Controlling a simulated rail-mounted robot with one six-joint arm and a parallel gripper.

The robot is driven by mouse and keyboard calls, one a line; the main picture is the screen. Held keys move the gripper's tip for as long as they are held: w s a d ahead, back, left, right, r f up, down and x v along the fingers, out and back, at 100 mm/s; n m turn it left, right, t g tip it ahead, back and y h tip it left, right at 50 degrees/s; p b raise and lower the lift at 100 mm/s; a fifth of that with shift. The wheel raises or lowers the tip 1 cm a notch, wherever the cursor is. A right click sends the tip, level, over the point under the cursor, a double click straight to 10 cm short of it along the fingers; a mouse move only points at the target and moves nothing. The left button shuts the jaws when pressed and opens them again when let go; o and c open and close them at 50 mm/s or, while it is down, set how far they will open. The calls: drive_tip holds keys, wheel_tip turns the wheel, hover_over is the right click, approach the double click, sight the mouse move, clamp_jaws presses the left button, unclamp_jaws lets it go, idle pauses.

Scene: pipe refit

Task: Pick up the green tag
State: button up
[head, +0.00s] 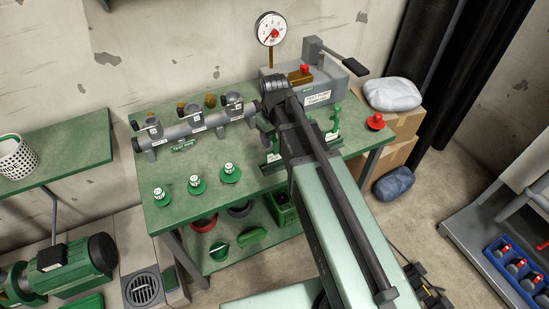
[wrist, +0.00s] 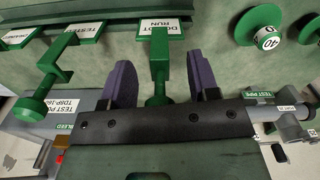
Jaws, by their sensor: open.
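Several green tags with hooked green stems and white label faces stand in a row in the wrist view. The one labelled "DO NOT RUN" (wrist: 159,72) is in the middle, and its stem runs down between my fingers. A second green tag (wrist: 61,62) is to its left, and a third label (wrist: 18,36) is at the left edge. My gripper (wrist: 158,64) is open, with one purple finger on each side of the middle stem and visible gaps. In the head view my arm hides the gripper and part of the tags; one green tag (head: 334,121) shows right of the arm.
Green flanged plugs (head: 229,172) stand on the green bench (head: 185,220). A grey pipe manifold with valves (head: 195,125) lies behind them. A grey test box (head: 325,82) with a lever and gauge (head: 270,29) is at the back. A red plug (head: 376,121) is at right.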

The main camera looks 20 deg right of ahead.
drive_tip(key=shift+r, duration=0.1)
clamp_jaws()
